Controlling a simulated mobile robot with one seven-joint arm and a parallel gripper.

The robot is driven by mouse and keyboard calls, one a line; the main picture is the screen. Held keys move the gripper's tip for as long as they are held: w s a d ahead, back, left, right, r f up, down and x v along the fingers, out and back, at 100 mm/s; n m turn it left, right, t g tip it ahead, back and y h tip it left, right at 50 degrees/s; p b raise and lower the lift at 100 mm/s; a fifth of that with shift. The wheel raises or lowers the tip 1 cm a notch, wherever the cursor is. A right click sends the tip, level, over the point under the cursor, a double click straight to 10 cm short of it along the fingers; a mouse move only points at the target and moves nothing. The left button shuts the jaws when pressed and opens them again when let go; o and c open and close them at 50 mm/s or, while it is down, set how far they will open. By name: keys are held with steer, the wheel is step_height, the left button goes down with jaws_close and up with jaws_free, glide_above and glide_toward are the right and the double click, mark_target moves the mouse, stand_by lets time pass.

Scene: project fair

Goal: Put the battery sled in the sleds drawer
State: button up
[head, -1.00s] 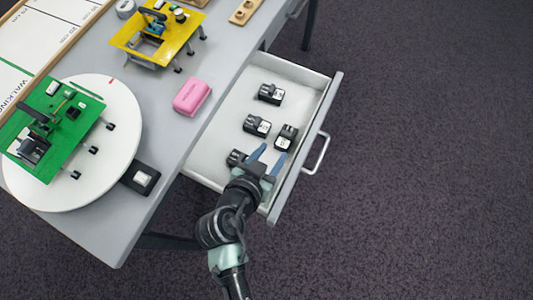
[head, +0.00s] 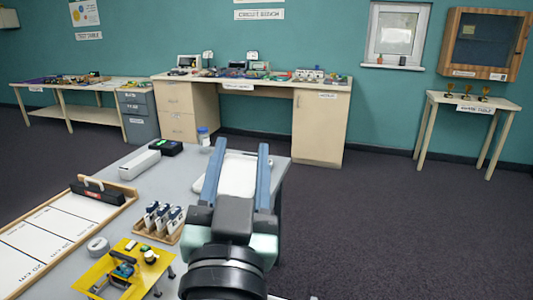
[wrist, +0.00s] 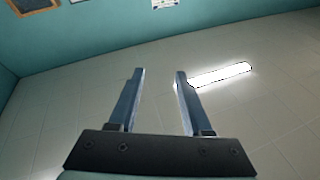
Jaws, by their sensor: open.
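My gripper (head: 242,145) is raised in front of the head camera, with its two blue fingers apart and nothing between them. In the wrist view my gripper (wrist: 160,74) is also open and empty, against the ceiling. Neither the open drawer nor the black sleds in it show in the current views. I cannot make out any battery sled now.
The grey table (head: 180,168) holds a white tray (head: 238,176) behind the fingers, a wooden rack (head: 158,233) of small items and a yellow board (head: 104,270). A workbench (head: 318,128) stands at the back wall.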

steer(key=s+d+r+n+t, duration=0.1)
steer(key=s+r+t, duration=0.2)
steer(key=r, duration=0.5)
steer(key=s+d+r+n+t, duration=0.1)
steer(key=s+d+r+t, duration=0.1)
steer(key=s+r, duration=0.4)
step_height(320, 180, up, 4)
steer(key=shift+s+f+t, duration=0.2)
steer(key=shift+s+t, duration=0.05)
steer(key=shift+t, duration=0.15)
step_height(320, 180, up, 15)
steer(key=p, duration=1.4)
steer(key=shift+f+p, duration=0.15)
steer(key=shift+p, duration=0.25)
